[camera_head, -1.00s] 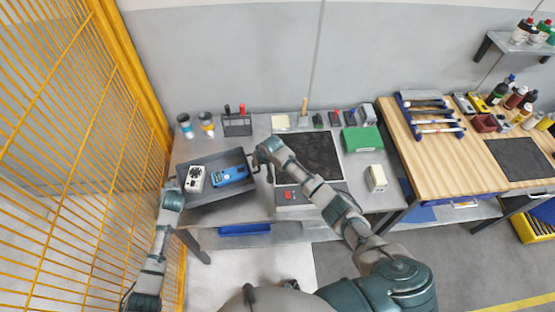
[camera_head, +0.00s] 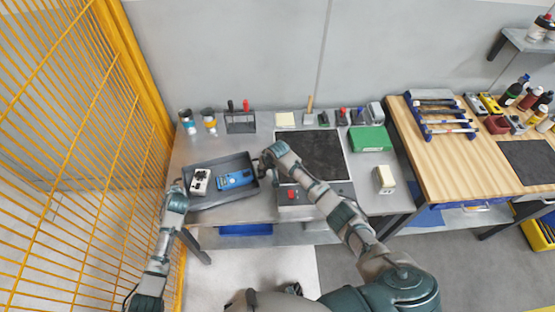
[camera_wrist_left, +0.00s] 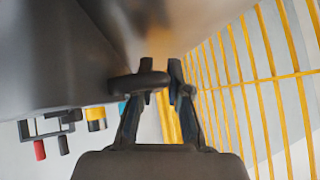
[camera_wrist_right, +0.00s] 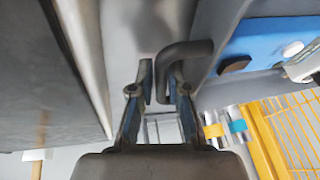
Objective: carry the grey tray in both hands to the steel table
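The grey tray (camera_head: 222,202) is at the left end of a grey, metal-looking bench (camera_head: 290,207), near its front edge. It holds a white device (camera_head: 199,182) and a blue device (camera_head: 235,180). My left gripper (camera_head: 178,185) is at the tray's left handle; in the left wrist view its fingers (camera_wrist_left: 161,68) are close together on the dark handle bar (camera_wrist_left: 135,83). My right gripper (camera_head: 265,162) is at the right handle; in the right wrist view its fingers (camera_wrist_right: 161,75) close around the bent handle (camera_wrist_right: 185,50). I cannot tell whether the tray touches the bench.
A yellow mesh fence (camera_head: 80,150) stands close on the left. Two cups (camera_head: 188,121) and a tool holder (camera_head: 240,123) are behind the tray. A black mat (camera_head: 323,156) and a box with a red button (camera_head: 292,195) lie right of it. A wood-topped bench (camera_head: 470,165) is farther right.

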